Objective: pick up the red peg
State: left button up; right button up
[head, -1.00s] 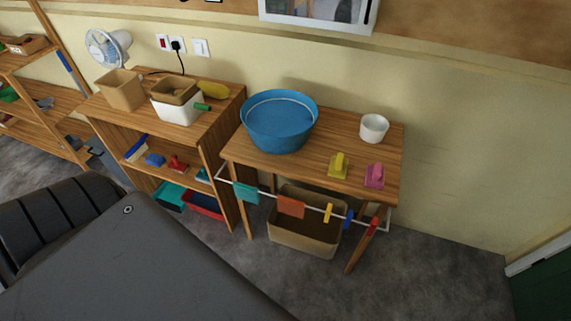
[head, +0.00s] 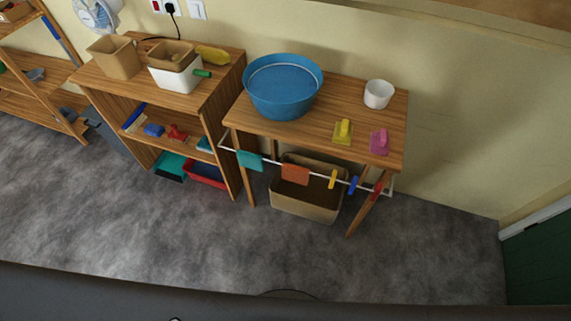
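A small red peg (head: 378,189) hangs on the white rail (head: 318,174) along the front of the wooden table, near the rail's right end and close to the table's front right leg. A blue peg (head: 353,185) and a yellow peg (head: 333,179) hang on the same rail to its left. Further left on the rail are an orange cloth (head: 295,174) and a teal cloth (head: 249,160). Neither of my grippers shows in the head view.
The table (head: 300,125) carries a blue basin (head: 283,88), a white pot (head: 378,94), a yellow brush (head: 343,131) and a pink one (head: 379,141). A beige bin (head: 305,204) stands under it. A wooden shelf unit (head: 215,95) stands left. The grey floor (head: 180,240) in front is clear.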

aim_at(377, 188)
jog(key=z, duration=1.1)
jog(key=k, duration=0.55)
jog(key=z, duration=0.6)
jog(key=k, duration=0.75)
jog(key=z, duration=0.8)
jog(key=i, duration=1.15)
jog(key=u, duration=0.75)
